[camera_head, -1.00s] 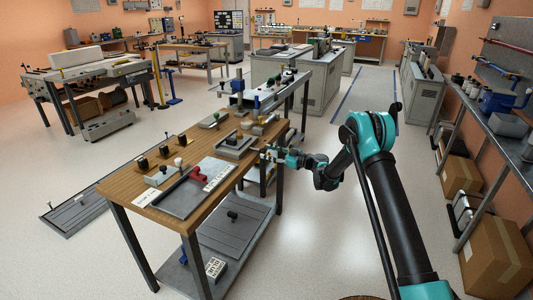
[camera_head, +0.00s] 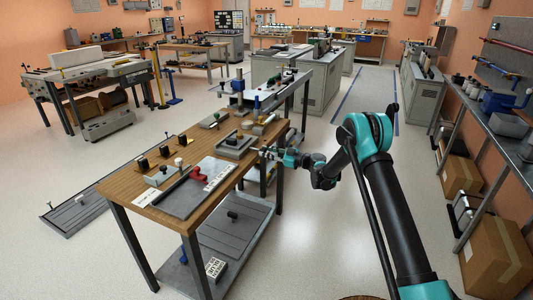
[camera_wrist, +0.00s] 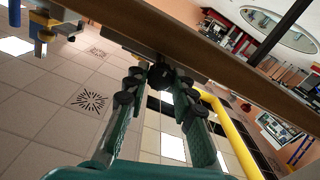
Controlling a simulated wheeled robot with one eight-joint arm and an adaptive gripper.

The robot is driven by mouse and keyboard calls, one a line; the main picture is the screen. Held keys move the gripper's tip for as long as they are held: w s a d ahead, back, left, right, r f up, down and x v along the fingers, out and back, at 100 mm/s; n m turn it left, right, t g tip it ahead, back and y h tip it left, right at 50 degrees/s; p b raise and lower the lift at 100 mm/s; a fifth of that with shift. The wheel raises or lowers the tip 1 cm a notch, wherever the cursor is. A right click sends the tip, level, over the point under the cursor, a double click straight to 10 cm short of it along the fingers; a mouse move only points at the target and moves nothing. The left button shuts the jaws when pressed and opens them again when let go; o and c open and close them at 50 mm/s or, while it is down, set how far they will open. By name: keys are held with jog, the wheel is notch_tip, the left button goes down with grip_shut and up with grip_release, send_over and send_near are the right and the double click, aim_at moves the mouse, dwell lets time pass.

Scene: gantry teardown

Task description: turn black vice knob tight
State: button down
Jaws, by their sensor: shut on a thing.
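In the wrist view, the black vice knob (camera_wrist: 161,74) sits under the edge of the wooden bench top. My gripper (camera_wrist: 158,82) has its two teal fingers with black joints closing in on either side of the knob, and it is shut on it. In the head view, my gripper (camera_head: 268,153) is at the right edge of the wooden bench, level with the grey vice (camera_head: 236,146) on top. The knob is too small and too covered by the fingers there to make out. Its turn angle cannot be told.
The wooden bench (camera_head: 143,210) also holds a grey plate (camera_head: 187,200) with a red part (camera_head: 199,174) and several black-knobbed blocks. A lower shelf (camera_head: 235,229) is beneath. A yellow bar (camera_wrist: 228,128) shows in the wrist view.

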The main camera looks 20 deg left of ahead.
jog(key=shift+d+f+m, duration=0.1)
jog(key=shift+f+m, duration=0.05)
jog(key=shift+m, duration=8.75)
jog(key=shift+f+m, duration=0.15)
jog(key=shift+m, duration=8.75)
jog(key=c, duration=1.3)
grip_release()
